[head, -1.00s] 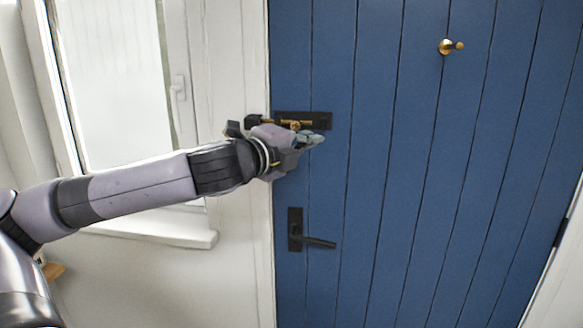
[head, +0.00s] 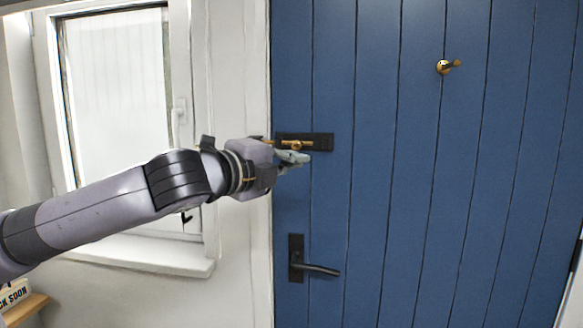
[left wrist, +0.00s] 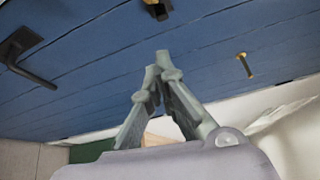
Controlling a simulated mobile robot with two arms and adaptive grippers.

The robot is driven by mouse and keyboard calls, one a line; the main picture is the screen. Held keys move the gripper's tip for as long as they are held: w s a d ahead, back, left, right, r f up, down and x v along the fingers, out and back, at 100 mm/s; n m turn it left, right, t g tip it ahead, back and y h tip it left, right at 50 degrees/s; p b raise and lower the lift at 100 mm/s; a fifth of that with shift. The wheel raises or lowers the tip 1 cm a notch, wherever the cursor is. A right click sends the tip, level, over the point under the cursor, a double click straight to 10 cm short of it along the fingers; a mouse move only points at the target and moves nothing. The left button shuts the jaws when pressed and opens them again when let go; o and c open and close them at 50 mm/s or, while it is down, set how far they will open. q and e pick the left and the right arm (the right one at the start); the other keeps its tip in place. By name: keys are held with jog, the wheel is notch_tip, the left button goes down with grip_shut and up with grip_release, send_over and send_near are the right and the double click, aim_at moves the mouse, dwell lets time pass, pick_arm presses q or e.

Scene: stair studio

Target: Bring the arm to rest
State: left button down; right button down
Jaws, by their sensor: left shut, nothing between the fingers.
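My left gripper (head: 303,158) is shut and empty, in front of the blue door (head: 400,200) near its left edge. It shows just below the black plate of a bolt (head: 322,142) with a brass bar, and partly covers it. In the left wrist view the fingertips (left wrist: 157,68) meet, with the blue door beyond them and part of the bolt (left wrist: 157,8) at the top edge. Whether the gripper touches the bolt cannot be told from the head view; in the wrist view they look apart. My right gripper is not in view.
A black lever handle (head: 314,268) sits lower on the door, and a brass hook (head: 445,67) higher up. A window (head: 118,95) with a white sill (head: 150,254) lies behind my left arm. A small sign (head: 14,295) stands on a wooden shelf (head: 26,309) at bottom left.

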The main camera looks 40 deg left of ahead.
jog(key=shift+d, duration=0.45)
